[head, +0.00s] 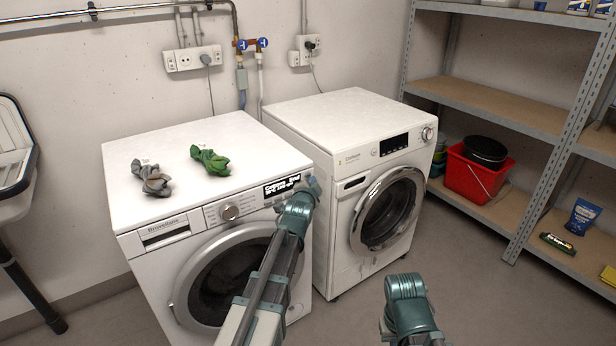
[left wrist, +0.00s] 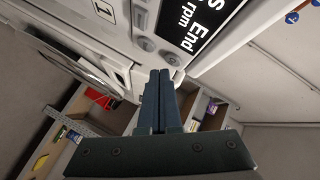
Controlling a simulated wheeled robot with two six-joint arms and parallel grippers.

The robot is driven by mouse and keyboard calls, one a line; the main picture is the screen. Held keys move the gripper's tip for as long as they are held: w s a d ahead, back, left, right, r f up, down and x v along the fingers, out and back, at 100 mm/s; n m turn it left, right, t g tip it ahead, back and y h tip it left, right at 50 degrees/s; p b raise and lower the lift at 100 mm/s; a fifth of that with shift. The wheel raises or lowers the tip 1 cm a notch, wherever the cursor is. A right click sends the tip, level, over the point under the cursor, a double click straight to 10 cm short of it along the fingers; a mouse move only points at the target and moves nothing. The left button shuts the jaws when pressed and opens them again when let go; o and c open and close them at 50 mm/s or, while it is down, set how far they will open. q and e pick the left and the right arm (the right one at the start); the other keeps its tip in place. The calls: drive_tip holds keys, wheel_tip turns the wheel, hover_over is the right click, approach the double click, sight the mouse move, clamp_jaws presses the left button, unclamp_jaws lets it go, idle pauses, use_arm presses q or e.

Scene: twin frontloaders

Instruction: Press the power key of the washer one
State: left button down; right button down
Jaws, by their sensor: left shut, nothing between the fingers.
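The left washer (head: 205,245) is white, with a round door, a dial (head: 229,212) and a lit display (head: 282,186) showing an "End" text.
A second white washer (head: 345,118) stands to the right with its own dial and dark display. Grey (head: 151,180) and green (head: 210,161) crumpled cloths lie on the left washer. A metal shelf (head: 490,105) with a red bucket (head: 476,178) stands at right. Pipes and sockets line the wall.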

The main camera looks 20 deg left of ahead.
use_arm(q)
drive_tip(key=shift+w, duration=0.1)
drive_tip(key=shift+w+a, duration=0.2)
drive_tip(key=shift+a, duration=0.15)
drive_tip(key=shift+w+a, duration=0.1)
idle(0.4)
drive_tip(key=shift+s+d, duration=0.4)
drive_tip(key=shift+d, duration=0.1)
drive_tip(key=shift+s+d, duration=0.95)
drive_tip(key=shift+d, duration=0.25)
drive_tip(key=shift+s+d, duration=0.9)
drive_tip(key=shift+d, duration=0.25)
drive_tip(key=shift+s+d, duration=0.3)
drive_tip(key=shift+d, duration=0.1)
